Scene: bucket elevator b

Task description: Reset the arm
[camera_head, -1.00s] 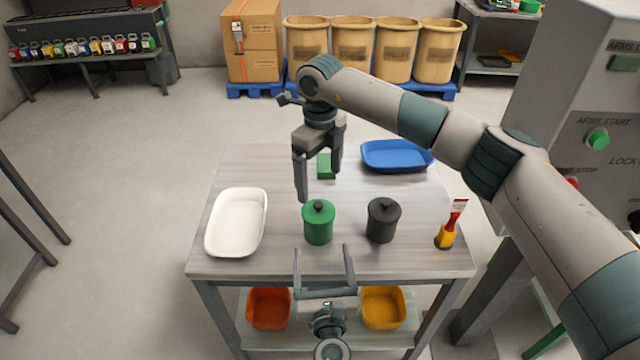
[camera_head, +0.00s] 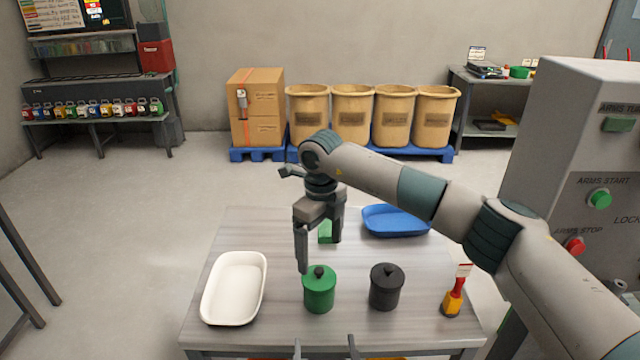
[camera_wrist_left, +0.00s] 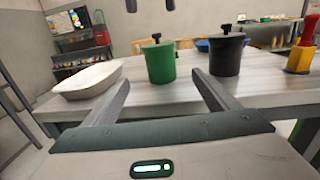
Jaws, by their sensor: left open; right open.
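My right arm (camera_head: 370,174) reaches in from the right across the table. Its gripper (camera_head: 320,254) points down, open and empty, above the table behind the green lidded pot (camera_head: 319,291). My left gripper (camera_head: 324,347) shows only as two fingertips at the bottom edge of the head view. In the left wrist view its fingers (camera_wrist_left: 160,92) are spread apart and empty, at the table's front edge, facing the green pot and the black lidded pot (camera_head: 386,288).
A control cabinet (camera_head: 560,130) stands at the right. Bins (camera_head: 351,112) and boxes (camera_head: 255,95) stand behind.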

